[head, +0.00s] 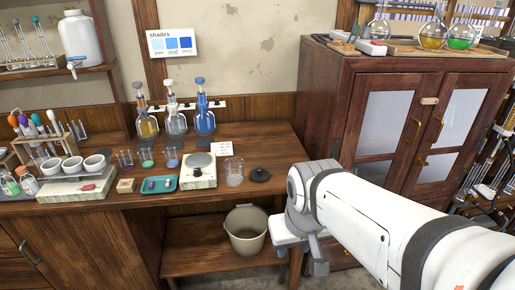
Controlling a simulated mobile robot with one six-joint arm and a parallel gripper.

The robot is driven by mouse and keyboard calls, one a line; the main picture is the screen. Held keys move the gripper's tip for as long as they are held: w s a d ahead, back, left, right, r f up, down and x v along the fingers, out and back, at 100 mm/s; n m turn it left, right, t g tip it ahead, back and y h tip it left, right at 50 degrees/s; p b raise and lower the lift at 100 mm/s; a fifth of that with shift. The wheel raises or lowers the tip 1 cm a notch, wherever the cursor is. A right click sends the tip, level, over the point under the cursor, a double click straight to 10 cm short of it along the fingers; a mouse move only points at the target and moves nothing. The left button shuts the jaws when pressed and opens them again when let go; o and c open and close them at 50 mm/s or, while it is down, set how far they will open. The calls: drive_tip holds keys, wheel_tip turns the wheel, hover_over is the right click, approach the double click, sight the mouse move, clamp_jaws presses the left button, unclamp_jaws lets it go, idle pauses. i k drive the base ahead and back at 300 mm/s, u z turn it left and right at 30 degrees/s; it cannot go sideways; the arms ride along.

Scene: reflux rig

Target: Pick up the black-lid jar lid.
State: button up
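The black lid (260,175) lies flat on the wooden bench near its front right edge, with a small knob on top. A small clear glass jar (234,175) stands just left of it, with no lid on it. My gripper (308,260) hangs to the right of the lid and nearer the camera, beyond the bench's front right corner. It is apart from the lid. The arm partly hides it, and I cannot make out the gap between its fingers. Nothing held shows.
A hot plate or scale (198,172), a teal tray (159,186) and several stoppered bottles (205,120) stand left of the lid. A small card (222,148) stands behind the jar. A bucket (246,230) sits below. A tall cabinet (385,120) rises to the right.

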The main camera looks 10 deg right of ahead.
sight(259, 175)
drive_tip(key=i, duration=1)
drive_tip(key=z, duration=0.05)
